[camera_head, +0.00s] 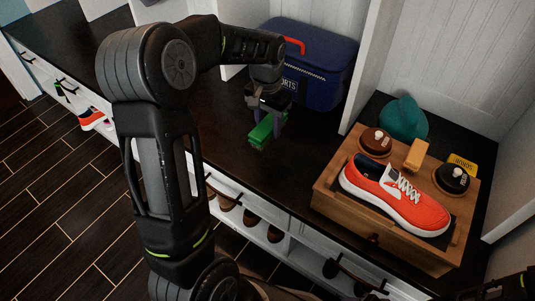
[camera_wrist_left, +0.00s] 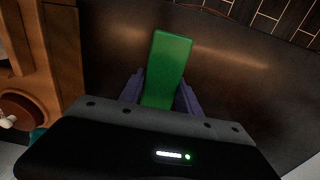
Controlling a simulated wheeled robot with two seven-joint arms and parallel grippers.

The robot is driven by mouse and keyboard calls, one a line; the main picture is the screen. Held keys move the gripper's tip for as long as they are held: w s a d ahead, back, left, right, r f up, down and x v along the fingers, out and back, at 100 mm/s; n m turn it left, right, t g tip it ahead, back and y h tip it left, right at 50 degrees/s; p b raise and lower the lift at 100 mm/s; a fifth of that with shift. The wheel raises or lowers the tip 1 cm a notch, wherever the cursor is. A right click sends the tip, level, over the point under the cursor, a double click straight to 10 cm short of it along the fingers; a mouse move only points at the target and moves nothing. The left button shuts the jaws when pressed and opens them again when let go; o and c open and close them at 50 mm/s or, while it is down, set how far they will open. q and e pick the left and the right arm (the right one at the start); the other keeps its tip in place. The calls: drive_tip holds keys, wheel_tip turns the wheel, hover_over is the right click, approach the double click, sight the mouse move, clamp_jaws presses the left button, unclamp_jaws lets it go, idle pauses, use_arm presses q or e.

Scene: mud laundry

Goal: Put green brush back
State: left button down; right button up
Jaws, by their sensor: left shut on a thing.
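The green brush (camera_head: 266,131) is held between the fingers of my left gripper (camera_head: 268,108), above the dark countertop. In the left wrist view the brush (camera_wrist_left: 168,65) sticks out from between the two purple-grey fingers of the left gripper (camera_wrist_left: 160,92). Those fingers are shut on its sides. I cannot tell whether the brush touches the counter. A wooden shoe-care box (camera_head: 330,199) stands to the right of the gripper. Only a dark bit of my right arm shows at the bottom right corner of the head view; its fingers are not seen.
On the box lie an orange shoe (camera_head: 400,200), two round brushes or tins (camera_head: 375,141) and a tan block (camera_head: 415,155). A teal cloth or hat (camera_head: 402,120) sits behind it. A blue sports bag (camera_head: 325,65) stands behind my gripper. Shoe shelves (camera_head: 265,232) lie below the counter.

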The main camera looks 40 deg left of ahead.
use_arm(q)
drive_tip(key=shift+a+f, duration=0.1)
drive_tip(key=shift+f, duration=0.05)
drive_tip(key=shift+f+b, duration=0.65)
drive_tip(key=shift+f, duration=1.75)
drive_tip(key=shift+f+b, duration=0.65)
drive_tip(key=shift+f, duration=1.85)
drive_tip(key=c, duration=0.9)
unclamp_jaws()
drive_tip(key=shift+f, duration=0.15)
drive_tip(key=shift+o, duration=0.2)
drive_tip(key=r+p, duration=0.3)
drive_tip(key=r, duration=0.9)
drive_tip(key=shift+s+r, duration=0.2)
